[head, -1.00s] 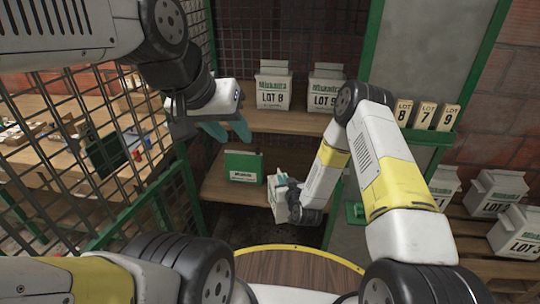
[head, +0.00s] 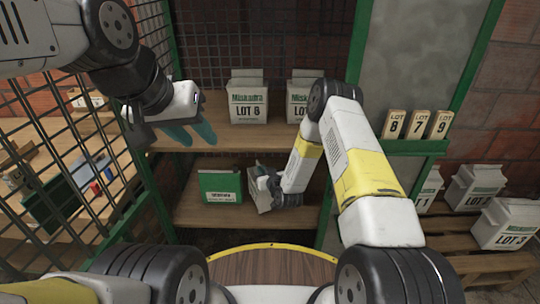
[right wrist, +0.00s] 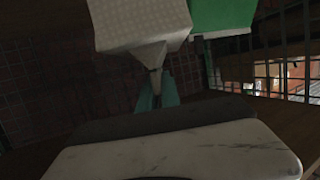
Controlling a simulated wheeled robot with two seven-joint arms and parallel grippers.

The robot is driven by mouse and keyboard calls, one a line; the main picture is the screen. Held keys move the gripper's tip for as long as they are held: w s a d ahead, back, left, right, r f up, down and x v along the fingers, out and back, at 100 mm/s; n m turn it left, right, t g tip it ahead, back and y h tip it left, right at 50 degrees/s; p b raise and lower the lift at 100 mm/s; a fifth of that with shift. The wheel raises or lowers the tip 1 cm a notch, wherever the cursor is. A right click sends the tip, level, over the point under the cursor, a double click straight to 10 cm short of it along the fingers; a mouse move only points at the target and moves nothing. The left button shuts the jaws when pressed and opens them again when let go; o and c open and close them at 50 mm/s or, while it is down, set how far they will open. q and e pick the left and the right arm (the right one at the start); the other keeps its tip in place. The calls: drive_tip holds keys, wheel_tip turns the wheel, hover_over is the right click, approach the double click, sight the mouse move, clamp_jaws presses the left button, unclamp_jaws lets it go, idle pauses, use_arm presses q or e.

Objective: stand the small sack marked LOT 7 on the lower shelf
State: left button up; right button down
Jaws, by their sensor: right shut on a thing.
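My right gripper (head: 262,187) is shut on a small white sack (head: 258,203) at the lower shelf (head: 196,216), just right of a green-and-white pack. No lot mark can be read on the sack, and its base is partly hidden, so I cannot tell whether it touches the shelf. In the right wrist view, the teal fingers (right wrist: 155,92) pinch the narrow end of the white sack (right wrist: 140,22). My left gripper (head: 192,133) is open and empty, in front of the upper shelf's left part.
The green-and-white pack (head: 220,186) stands on the lower shelf. Sacks marked LOT 8 (head: 248,100) and LOT 9 (head: 301,98) stand on the upper shelf (head: 225,137). Lot tags (head: 420,124) sit on a green ledge. More sacks (head: 477,187) are on a pallet at right. Mesh fencing (head: 60,140) is at left.

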drive_tip(key=w+d+f, duration=0.4)
drive_tip(key=w, duration=0.4)
drive_tip(key=shift+w, duration=0.4)
drive_tip(key=shift+f, duration=0.2)
drive_tip(key=c, duration=1.6)
unclamp_jaws()
drive_tip(key=shift+s+f, duration=0.1)
drive_tip(key=shift+f, duration=0.05)
drive_tip(key=shift+o, duration=0.2)
drive_tip(key=v, duration=1.2)
drive_tip(key=shift+a, duration=0.15)
